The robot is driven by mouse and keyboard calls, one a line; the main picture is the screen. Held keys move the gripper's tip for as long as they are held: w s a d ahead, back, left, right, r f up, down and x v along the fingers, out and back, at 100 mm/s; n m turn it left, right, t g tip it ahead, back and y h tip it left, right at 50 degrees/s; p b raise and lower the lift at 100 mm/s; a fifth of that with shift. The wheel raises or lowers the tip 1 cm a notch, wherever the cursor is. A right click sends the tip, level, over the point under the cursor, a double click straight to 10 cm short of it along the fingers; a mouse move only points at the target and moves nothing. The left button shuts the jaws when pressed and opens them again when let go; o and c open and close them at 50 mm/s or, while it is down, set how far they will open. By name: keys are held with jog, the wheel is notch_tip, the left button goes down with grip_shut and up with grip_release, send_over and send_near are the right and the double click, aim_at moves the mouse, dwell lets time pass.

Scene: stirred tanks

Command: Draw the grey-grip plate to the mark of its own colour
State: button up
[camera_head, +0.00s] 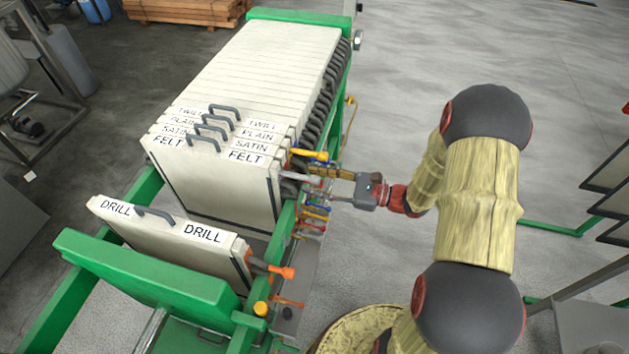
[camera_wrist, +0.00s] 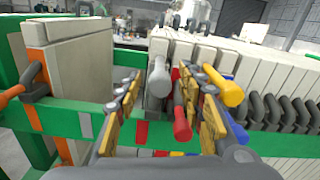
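The grey grip (camera_wrist: 158,78) stands out toward my wrist camera, from the front of the closed plate stack (camera_wrist: 172,48). My gripper (camera_wrist: 160,92) is open, with one finger on each side of the grey grip. I cannot tell whether either finger touches it. A red grip (camera_wrist: 182,122) also shows between the fingers, lower and to the right. In the head view my gripper (camera_head: 316,170) is at the stack's right side, by the FELT plate (camera_head: 213,190). A grey mark (camera_wrist: 85,124) is on the green rail, left of the gripper in the wrist view.
The DRILL plate (camera_head: 170,240), with an orange grip (camera_head: 280,271), stands apart near the green end frame (camera_head: 140,278). An open gap separates it from the stack. A yellow grip (camera_wrist: 222,86) and a blue grip are close to the right finger. A red mark (camera_wrist: 141,131) is on the rail.

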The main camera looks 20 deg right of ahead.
jog(key=shift+w+a, duration=0.1)
jog(key=shift+a, duration=0.1)
jog(key=shift+c, duration=0.6)
grip_shut()
